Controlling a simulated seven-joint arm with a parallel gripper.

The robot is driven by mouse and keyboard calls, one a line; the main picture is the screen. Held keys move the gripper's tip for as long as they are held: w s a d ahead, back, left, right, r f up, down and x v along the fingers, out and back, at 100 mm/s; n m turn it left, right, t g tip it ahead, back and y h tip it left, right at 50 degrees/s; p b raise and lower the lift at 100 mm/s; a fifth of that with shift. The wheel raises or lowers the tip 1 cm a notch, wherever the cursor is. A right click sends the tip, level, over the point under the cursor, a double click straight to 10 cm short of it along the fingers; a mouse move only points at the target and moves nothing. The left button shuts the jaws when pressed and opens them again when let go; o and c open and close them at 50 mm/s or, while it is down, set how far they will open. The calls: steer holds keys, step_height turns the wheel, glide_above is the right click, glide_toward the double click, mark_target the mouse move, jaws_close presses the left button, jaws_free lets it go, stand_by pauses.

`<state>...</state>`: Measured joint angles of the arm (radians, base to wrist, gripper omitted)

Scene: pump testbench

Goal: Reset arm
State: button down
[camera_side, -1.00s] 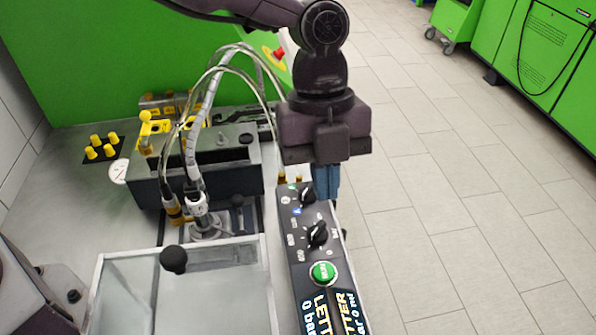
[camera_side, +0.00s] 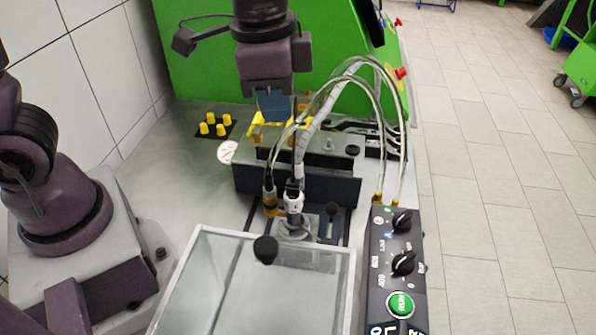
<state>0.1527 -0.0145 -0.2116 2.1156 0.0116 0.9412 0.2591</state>
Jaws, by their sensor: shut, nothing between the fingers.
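My gripper (camera_side: 275,106) hangs fingers down over the back left part of the bench, in the upper middle of the side view. Its blue fingers are together with nothing between them. The fingertips are in front of or just above the yellow clamp parts (camera_side: 258,130) on the dark grey block; I cannot tell whether they touch. The control panel (camera_side: 377,262), with two black knobs and a green button (camera_side: 400,305), stands at the lower right, well clear of my gripper. The panel's lower end is cut off by the frame.
Clear hoses (camera_side: 383,110) arch just right of my gripper down to the panel and a pump fitting (camera_side: 293,200). A clear-walled tank (camera_side: 195,290) with a black ball knob (camera_side: 265,249) stands in front. Yellow knobs (camera_side: 213,125) stand left. A green cabinet (camera_side: 200,75) stands behind.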

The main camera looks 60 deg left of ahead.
steer(key=s+a+r+n+t, duration=0.4)
steer(key=s+a+r+n, duration=0.2)
steer(key=s+a, duration=0.3)
steer(key=shift+s+a+n, duration=0.35)
steer(key=shift+a+n, duration=0.25)
steer(key=shift+a, duration=0.4)
